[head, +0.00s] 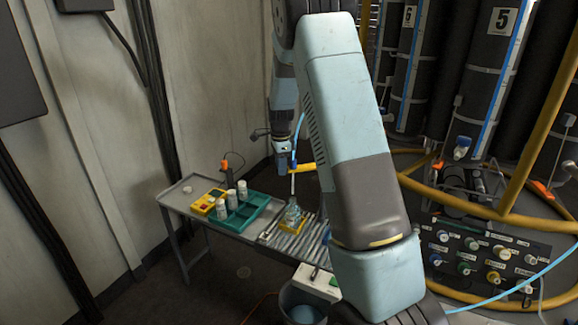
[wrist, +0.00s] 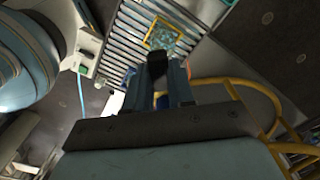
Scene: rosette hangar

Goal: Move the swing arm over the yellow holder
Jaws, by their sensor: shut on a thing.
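My gripper (head: 283,162) hangs above the bench in the head view, shut on the yellow bar of the swing arm (head: 302,168). A thin pale tube on the swing arm points down above the yellow holder (head: 291,230). The holder sits on the rollers with a clear glass vessel (head: 292,213) in it. In the wrist view my gripper (wrist: 162,90) has a bit of yellow between its fingers. The yellow holder (wrist: 148,40) shows just beyond the fingertips. Whether the tube is exactly centred over the vessel cannot be told.
A grey bench (head: 176,192) carries a green tray (head: 242,214) with several white bottles and a yellow device (head: 206,203). An orange-topped post (head: 225,164) stands behind. A bucket (head: 300,305) is below. Yellow rails and a valve panel (head: 480,258) fill the right.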

